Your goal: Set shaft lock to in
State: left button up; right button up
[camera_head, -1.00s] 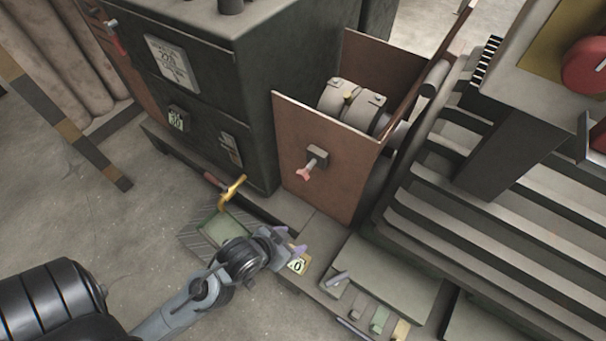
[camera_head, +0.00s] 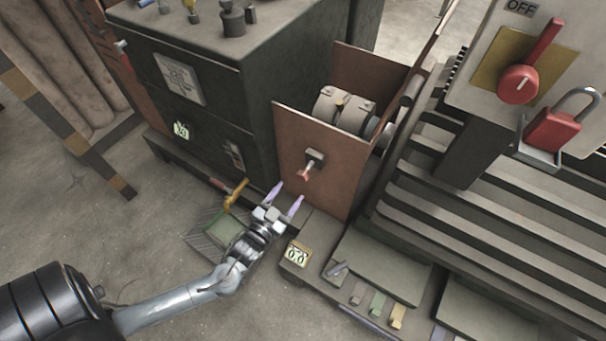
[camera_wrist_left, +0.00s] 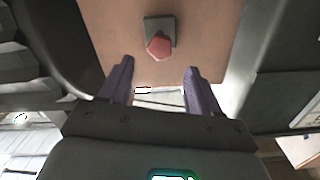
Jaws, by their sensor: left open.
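The likely shaft lock is a pin with a red knob (camera_head: 304,175) on a small dark block (camera_head: 315,157), on the front of a brown panel (camera_head: 330,195). In the left wrist view the red knob (camera_wrist_left: 159,47) shows ahead, above the space between the fingers. My left gripper (camera_head: 285,196) is open and empty, below and to the left of the knob and apart from it. Its two purple fingers (camera_wrist_left: 153,82) point toward the panel in the wrist view. Behind the panel is a grey shaft coupling (camera_head: 345,108). My right gripper is not in view.
A dark cabinet (camera_head: 195,100) stands left of the panel, with a yellow handle (camera_head: 236,193) low in front. Right are grey slatted bars (camera_head: 470,215) and a box with a red switch (camera_head: 518,84) at OFF and a red padlock (camera_head: 552,128).

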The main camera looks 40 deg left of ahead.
aim_at(301, 178)
pick_arm(q)
jog(key=w+b, duration=0.1)
jog(key=w, duration=0.1)
jog(key=w+a+b, duration=0.1)
jog(key=w, duration=0.2)
jog(key=w+b, duration=0.1)
jog(key=w, duration=0.1)
jog(key=shift+w+a+f+b, duration=0.15)
jog(key=shift+w+b, duration=0.05)
jog(key=shift+b, duration=0.15)
jog(key=shift+w, duration=0.65)
jog(key=shift+s+a, duration=0.1)
grip_shut()
